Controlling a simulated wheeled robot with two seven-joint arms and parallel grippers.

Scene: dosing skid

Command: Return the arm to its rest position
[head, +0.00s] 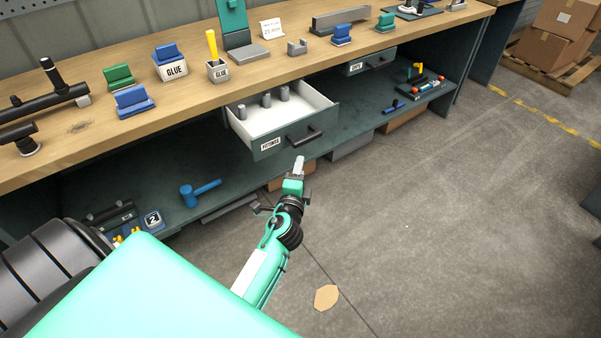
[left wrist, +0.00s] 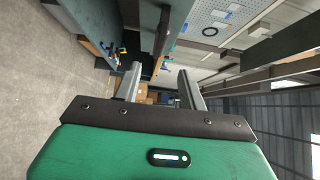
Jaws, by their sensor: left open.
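My left gripper (head: 299,166) is in front of the open drawer, close to its handle in the picture; I cannot tell the exact gap. In the left wrist view its two grey fingers (left wrist: 158,78) stand apart with nothing between them. My green and black left arm reaches up from the bottom of the head view. My right gripper is not in view.
The drawer (head: 281,142) stands pulled out under the wooden bench (head: 190,96), with several grey fittings inside. A second drawer (head: 370,62) is further right. A blue mallet (head: 201,191) lies on the lower shelf. Cardboard (head: 326,297) lies on the otherwise clear floor.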

